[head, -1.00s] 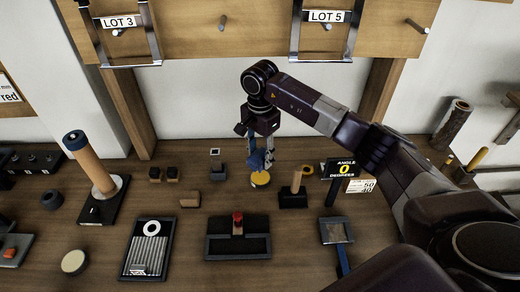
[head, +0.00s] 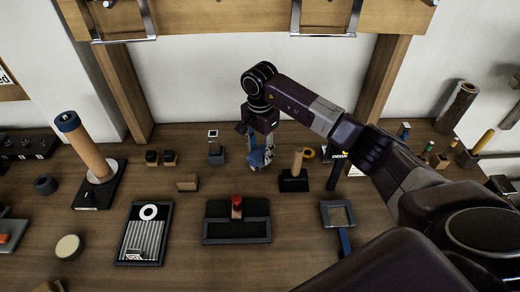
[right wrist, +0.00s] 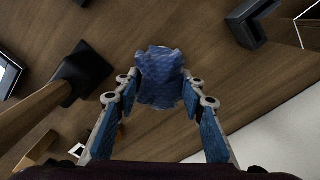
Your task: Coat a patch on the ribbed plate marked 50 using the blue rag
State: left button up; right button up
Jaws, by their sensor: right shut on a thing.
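The blue rag (right wrist: 160,78) is pinched between the fingertips of my right gripper (head: 260,158). In the right wrist view the rag hangs bunched between the two fingers, above the wooden table. A dark-framed plate with pale ribs (head: 143,240) lies on the table at the lower left of the head view, with a white ring at its top end. I cannot read a 50 on it. My right gripper is apart from this plate, farther back and to its right. My left gripper is not in view.
A black tray with a red-topped block (head: 236,228) lies right of the ribbed plate. A wooden post on a black base (head: 295,172) stands close right of my gripper. A tall wooden cylinder (head: 90,155) stands at left. A blue-handled frame (head: 338,216) lies at right.

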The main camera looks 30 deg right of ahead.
aim_at(260, 151)
dwell(0.7)
jog(key=shift+f+b, duration=0.55)
dwell(1.6)
jog(key=shift+r+p, duration=1.9)
jog(key=shift+r, duration=1.7)
